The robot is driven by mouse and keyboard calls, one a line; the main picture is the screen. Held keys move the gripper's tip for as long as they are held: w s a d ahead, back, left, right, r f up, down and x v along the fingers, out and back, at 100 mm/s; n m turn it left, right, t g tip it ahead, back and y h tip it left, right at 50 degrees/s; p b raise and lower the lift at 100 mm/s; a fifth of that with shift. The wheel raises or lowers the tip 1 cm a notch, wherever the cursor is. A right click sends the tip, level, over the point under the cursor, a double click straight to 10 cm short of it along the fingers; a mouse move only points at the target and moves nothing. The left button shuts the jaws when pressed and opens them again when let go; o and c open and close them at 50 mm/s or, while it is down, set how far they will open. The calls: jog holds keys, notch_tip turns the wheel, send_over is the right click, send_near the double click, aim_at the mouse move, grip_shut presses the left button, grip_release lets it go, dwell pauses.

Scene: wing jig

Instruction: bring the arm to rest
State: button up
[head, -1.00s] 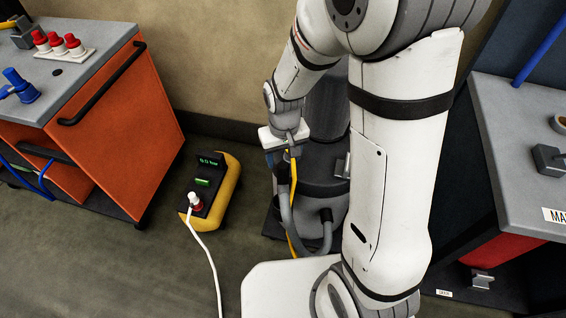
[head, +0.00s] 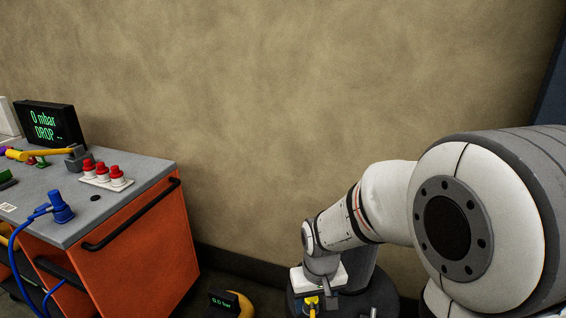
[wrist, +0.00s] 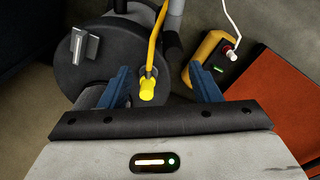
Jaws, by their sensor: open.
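My arm reaches down from the right of the head view, and its white wrist end (head: 318,275) is just above the bottom edge. In the wrist view my gripper (wrist: 160,72) shows two blue fingers standing wide apart. A yellow plug end on a yellow hose (wrist: 147,88) shows between the fingers; no finger touches it that I can see. Behind it is a dark round canister (wrist: 95,70) with a grey bracket on top. In the head view the yellow end (head: 311,302) is at the bottom edge, and the fingers are not clear there.
An orange cart (head: 140,245) with a grey top stands at the left, bearing red-capped fittings (head: 103,174), a blue plug (head: 61,207) and a display (head: 50,124). A yellow meter (head: 238,303) is on the floor. The wall (head: 280,100) behind is bare.

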jog(key=s+d+r+m+t, duration=0.2)
jog(key=s+d+r, duration=0.5)
jog(key=s+r, duration=0.3)
jog(key=shift+s+d+r, duration=0.2)
jog(key=shift+d+r, duration=0.1)
jog(key=shift+r, duration=0.3)
